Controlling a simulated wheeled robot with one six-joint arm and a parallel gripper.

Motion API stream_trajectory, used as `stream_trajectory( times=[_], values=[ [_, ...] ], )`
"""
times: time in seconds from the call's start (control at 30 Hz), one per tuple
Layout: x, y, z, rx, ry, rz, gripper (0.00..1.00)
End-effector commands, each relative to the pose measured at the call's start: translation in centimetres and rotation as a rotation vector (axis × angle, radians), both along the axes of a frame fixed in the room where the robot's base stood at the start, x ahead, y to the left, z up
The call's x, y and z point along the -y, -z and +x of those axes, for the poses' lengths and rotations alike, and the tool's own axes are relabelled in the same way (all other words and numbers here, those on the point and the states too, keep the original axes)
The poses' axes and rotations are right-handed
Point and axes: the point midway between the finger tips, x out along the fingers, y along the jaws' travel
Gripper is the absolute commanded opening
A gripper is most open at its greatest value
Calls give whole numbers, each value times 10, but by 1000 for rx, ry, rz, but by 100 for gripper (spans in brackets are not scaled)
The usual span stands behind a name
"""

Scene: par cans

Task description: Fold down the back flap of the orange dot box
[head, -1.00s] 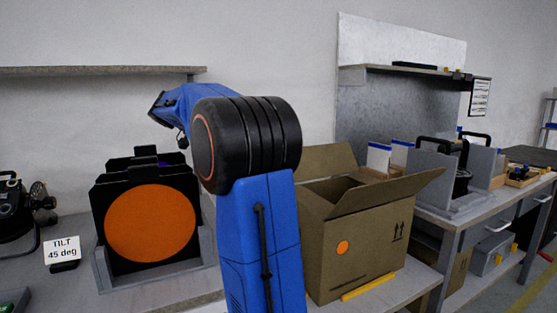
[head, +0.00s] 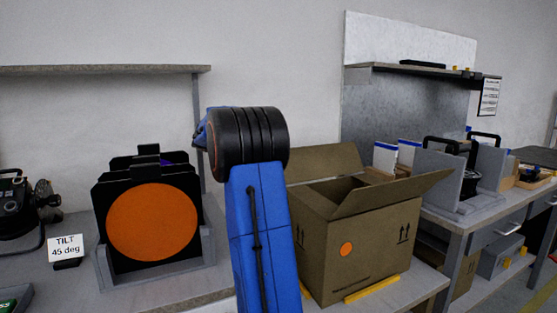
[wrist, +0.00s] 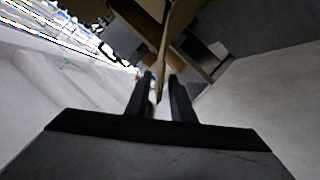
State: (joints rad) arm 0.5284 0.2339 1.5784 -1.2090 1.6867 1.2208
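The cardboard box (head: 375,252) with the orange dot (head: 346,249) stands on the bench right of my arm. Its back flap (head: 327,160) stands up, tilted, at the rear. Another flap (head: 392,193) slants up and outward on the near right side, and the top is partly open. In the head view my arm hides my gripper. In the wrist view my gripper (wrist: 161,84) has its fingers apart. A thin cardboard edge (wrist: 168,50), seemingly a box flap, lies in line with the gap between them; I cannot tell whether they touch it.
A black lamp frame with an orange disc (head: 152,222) sits in a grey cradle left of my arm, near a "TILT 45 deg" card (head: 66,247). A yellow strip (head: 372,288) lies at the box's base. A grey holder (head: 447,180) stands on the bench to the right.

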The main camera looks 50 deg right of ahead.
Motion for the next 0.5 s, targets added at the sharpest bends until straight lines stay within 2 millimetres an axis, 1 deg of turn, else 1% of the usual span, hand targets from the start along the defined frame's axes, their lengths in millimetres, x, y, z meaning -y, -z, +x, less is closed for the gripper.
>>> stream_trajectory(
  times=[0.07,0.2,0.47,0.5],
  values=[
    [6,3,-6,-1,2,0,22],
    [11,5,-10,-1,0,0,22],
    [12,6,-11,-1,0,1,22],
    [12,6,-11,-1,0,1,20]
  ],
)
